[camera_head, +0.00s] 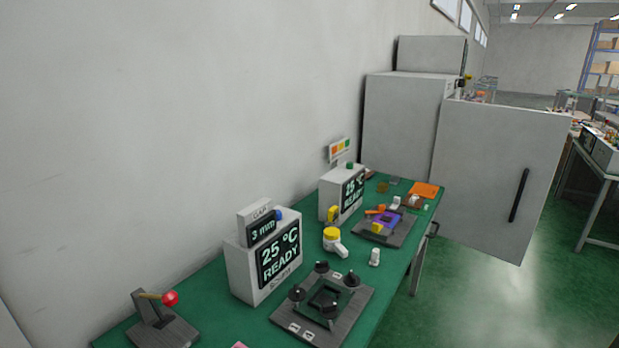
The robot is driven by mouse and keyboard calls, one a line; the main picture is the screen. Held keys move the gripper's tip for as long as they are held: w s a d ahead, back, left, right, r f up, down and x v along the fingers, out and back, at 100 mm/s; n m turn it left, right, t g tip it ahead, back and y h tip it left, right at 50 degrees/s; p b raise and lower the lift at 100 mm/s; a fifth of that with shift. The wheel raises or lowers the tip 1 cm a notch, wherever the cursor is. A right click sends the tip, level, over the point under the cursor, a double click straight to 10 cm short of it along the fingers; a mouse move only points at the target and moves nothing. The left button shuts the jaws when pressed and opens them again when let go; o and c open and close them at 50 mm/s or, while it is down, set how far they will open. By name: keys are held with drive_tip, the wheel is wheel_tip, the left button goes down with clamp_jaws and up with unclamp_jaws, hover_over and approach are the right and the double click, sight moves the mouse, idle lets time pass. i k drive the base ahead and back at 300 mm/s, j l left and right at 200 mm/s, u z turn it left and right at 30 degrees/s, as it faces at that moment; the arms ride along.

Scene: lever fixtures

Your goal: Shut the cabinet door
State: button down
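The grey cabinet (402,122) stands against the wall beyond the far end of the green table. Its door (492,170) is swung wide open toward the right, hinged at the cabinet's front right edge. A black vertical handle (519,195) sits near the door's free edge at the right. The cabinet's inside is hidden from this view. My gripper is not in view.
The green-topped table (212,290) runs along the wall, carrying a red-knobbed lever (170,298), two display boxes (265,262) and several small parts. Green floor (465,300) is open right of the table. Another workbench (597,165) stands at far right.

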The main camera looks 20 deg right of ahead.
sight(496, 165)
drive_tip(key=i+l+z, duration=0.2)
drive_tip(key=i+z, duration=0.25)
drive_tip(key=i+l+z, duration=0.1)
drive_tip(key=i+z, duration=0.25)
drive_tip(key=z, duration=0.15)
drive_tip(key=i+j+z, duration=0.1)
drive_tip(key=i+z, duration=0.35)
drive_tip(key=i+l+u, duration=0.15)
drive_tip(key=i+u, duration=0.15)
drive_tip(key=i, duration=0.35)
